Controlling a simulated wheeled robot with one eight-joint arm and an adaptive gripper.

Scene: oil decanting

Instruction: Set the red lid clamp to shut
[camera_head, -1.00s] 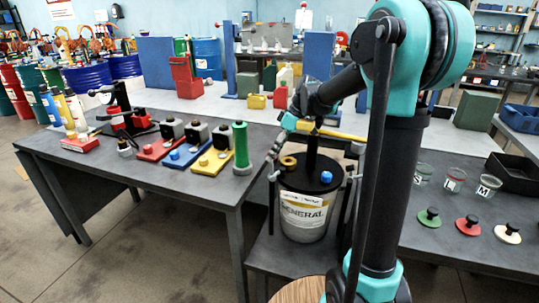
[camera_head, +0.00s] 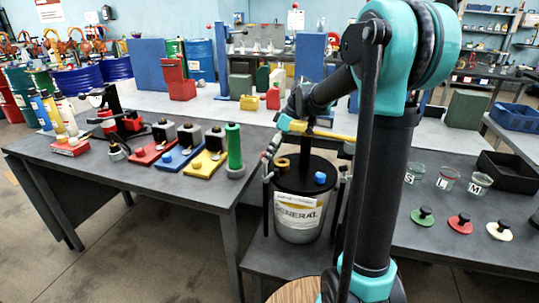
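A white can labelled GENERAL (camera_head: 299,218) stands on a low dark stand, under a black top (camera_head: 300,177) with a blue cap and a tan ring. Dark upright posts (camera_head: 267,205) flank the can. A grey fitting (camera_head: 271,147) with a small reddish part sits above the left post. I cannot tell whether it is the red lid clamp or how it is set. A yellow bar (camera_head: 323,132) crosses above the can. My arm reaches down-left behind this bar. I cannot make out my gripper's fingers or any grasp.
The left table (camera_head: 90,168) holds red (camera_head: 152,152), blue (camera_head: 178,158) and yellow (camera_head: 205,163) plates with blocks, and a green cylinder (camera_head: 234,150). The right table holds glass jars and green, red (camera_head: 460,223) and white knobbed discs. Floor is clear at lower left.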

